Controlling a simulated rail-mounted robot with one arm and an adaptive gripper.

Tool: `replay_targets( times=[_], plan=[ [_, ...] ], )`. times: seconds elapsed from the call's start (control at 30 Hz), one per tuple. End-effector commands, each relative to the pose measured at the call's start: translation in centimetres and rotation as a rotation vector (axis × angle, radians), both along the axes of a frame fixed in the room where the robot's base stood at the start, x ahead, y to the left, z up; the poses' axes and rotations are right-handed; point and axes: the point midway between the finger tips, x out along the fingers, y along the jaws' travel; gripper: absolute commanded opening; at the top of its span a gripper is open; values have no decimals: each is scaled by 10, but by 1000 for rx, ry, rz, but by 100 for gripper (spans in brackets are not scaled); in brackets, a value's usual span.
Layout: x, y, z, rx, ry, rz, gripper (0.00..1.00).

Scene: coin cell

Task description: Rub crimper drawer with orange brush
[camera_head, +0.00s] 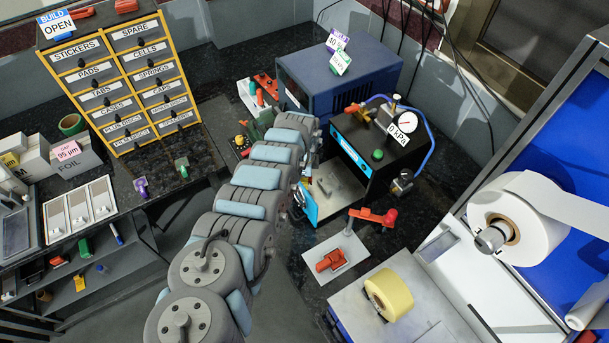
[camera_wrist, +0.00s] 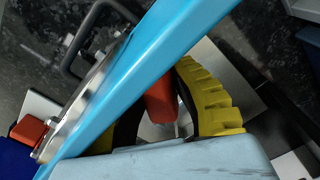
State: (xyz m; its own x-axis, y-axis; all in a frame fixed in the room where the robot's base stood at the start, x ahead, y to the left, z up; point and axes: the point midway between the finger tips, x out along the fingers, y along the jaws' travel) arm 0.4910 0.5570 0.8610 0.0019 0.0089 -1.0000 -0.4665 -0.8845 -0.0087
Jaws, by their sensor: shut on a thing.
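The crimper (camera_head: 372,140) is a black box with a blue-edged front and a gauge reading 0 kPa. Its drawer (camera_head: 340,196) is pulled out, a grey metal tray with a blue front panel. In the wrist view the blue panel (camera_wrist: 125,78) crosses the picture close to my gripper. My gripper (camera_wrist: 165,112), with yellow-ridged fingers, is shut on an orange-red piece that looks like the brush (camera_wrist: 160,98). The panel and a pale blue pad hide much of the left finger and the brush's lower end. I cannot tell whether the brush touches the drawer.
A blue box (camera_head: 340,75) stands behind the crimper. A white plate with a red piece (camera_head: 331,261) and a yellow tape roll (camera_head: 388,295) lie in front. A labelled drawer cabinet (camera_head: 120,80) stands at the left. A large white roll (camera_head: 515,222) is at the right.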

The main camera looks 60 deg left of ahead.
Motion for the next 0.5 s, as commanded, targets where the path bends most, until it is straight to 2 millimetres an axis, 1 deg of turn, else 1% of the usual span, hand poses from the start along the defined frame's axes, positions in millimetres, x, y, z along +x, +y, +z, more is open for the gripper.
replay_targets(
  times=[0.03,0.5],
  plan=[
    [-3,-9,-5,-15,8,0,0],
    [3,-35,-5,-21,5,-4,0]
  ],
)
